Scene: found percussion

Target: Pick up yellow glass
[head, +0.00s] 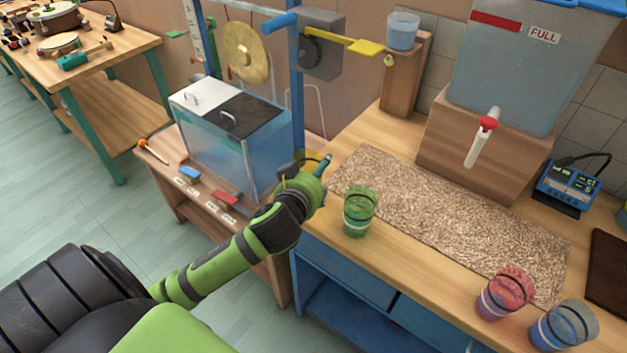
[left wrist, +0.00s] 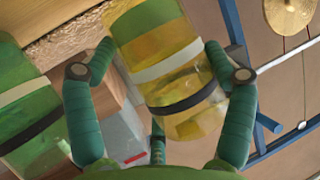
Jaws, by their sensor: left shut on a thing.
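The yellow glass (left wrist: 172,48) is see-through, with a white band and a dark band, and fills the middle of the left wrist view. My left gripper (left wrist: 160,78) has its green fingers on both sides of the glass and is shut on it. In the head view, my left gripper (head: 309,170) is at the left end of the wooden counter, and only a bit of the yellow glass (head: 309,157) shows behind it. I cannot tell whether the glass touches the counter. My right gripper is not in view.
A green glass (head: 359,211) stands close to the right of my left gripper. A red glass (head: 506,293) and a blue glass (head: 563,327) stand farther right. A speckled mat (head: 450,215) covers the counter's middle. A water tank (head: 250,150) stands to the left.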

